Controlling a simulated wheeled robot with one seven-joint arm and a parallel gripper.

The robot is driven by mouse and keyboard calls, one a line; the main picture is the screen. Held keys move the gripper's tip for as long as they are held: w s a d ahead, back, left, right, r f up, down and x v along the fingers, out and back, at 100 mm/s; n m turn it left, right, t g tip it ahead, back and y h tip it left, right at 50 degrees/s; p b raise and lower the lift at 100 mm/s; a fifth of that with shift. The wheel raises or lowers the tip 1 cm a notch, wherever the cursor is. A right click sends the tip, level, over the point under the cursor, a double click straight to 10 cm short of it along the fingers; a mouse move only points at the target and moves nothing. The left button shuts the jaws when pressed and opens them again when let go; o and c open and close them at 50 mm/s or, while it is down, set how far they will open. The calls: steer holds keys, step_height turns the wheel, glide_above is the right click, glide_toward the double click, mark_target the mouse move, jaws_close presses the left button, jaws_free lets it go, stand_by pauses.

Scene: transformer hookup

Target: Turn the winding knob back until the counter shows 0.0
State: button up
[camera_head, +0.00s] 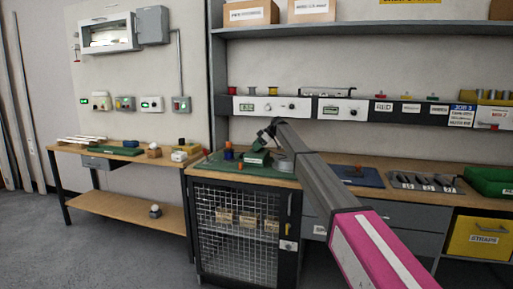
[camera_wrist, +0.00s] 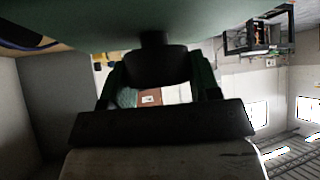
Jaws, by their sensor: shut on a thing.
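My gripper (camera_head: 264,139) is at the green mat (camera_head: 222,166) on the bench, over a small dark-green device (camera_head: 257,158). In the wrist view, a dark knob (camera_wrist: 155,66) on a short stem stands out from a green surface (camera_wrist: 90,22). My gripper's fingers are on both sides of this knob, shut on it. I take it to be the winding knob. The counter's digits cannot be read in either view, and the far side of the knob is hidden.
A blue and orange piece (camera_head: 228,151) stands on the mat left of my gripper. A blue mat (camera_head: 357,176) and a grey tray of tools (camera_head: 420,182) lie to the right. A shelf with instruments (camera_head: 270,107) is behind. A mesh cabinet (camera_head: 235,225) is below.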

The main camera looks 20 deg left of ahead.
stand_by(0.4)
steer(key=o, duration=0.9)
steer(key=v, duration=1.1)
